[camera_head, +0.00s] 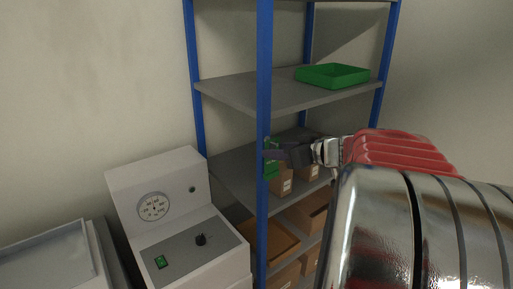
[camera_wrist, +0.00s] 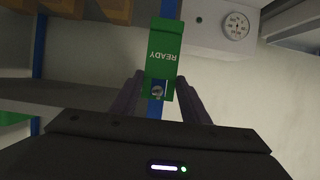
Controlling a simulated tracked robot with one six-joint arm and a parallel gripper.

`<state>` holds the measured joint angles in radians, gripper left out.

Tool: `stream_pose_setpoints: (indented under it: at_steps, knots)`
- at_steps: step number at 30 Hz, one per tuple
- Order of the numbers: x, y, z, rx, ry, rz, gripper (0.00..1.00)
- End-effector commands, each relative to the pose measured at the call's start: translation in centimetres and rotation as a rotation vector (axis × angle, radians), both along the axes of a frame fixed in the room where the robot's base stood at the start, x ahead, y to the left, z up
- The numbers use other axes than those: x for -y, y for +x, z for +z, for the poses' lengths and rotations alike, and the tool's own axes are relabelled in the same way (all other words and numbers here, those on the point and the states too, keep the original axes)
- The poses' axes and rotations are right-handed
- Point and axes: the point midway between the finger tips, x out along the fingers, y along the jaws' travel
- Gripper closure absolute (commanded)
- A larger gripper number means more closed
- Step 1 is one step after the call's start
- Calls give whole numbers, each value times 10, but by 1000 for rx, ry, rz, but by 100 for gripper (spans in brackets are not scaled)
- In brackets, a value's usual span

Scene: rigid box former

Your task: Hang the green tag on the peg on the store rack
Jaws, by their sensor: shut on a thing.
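The green tag (camera_wrist: 163,52), marked READY, shows upside down in the wrist view, in front of a blue post. In the head view the tag (camera_head: 271,166) is a small green patch at the front blue post of the store rack (camera_head: 263,90). My gripper (camera_head: 273,153) is shut on the tag, with dark fingers on either side of its end in the wrist view (camera_wrist: 160,82). A round metal peg end (camera_wrist: 157,91) shows at the tag's end between the fingers. I cannot tell whether the tag's hole is around the peg.
A green tray (camera_head: 333,76) sits on the upper grey shelf. Cardboard boxes (camera_head: 283,181) stand on the lower shelves, behind my gripper. A white machine with a dial (camera_head: 153,207) stands left of the rack. A grey tray-like surface (camera_head: 45,262) is at the lower left.

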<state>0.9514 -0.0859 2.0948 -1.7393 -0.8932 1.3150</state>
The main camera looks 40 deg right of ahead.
Motion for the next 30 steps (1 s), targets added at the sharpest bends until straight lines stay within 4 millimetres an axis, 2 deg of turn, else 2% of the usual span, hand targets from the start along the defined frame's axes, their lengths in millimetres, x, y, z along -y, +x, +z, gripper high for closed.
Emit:
stream_pose_setpoints:
  at_steps: [5,6,15,24,30]
  knots:
    - [0,0,0,0,0,0,90]
    - [0,0,0,0,0,0,57]
    - [0,0,0,0,0,-1,37]
    - [1,-2,1,0,0,-1,37]
    - [2,-15,7,1,-1,-3,37]
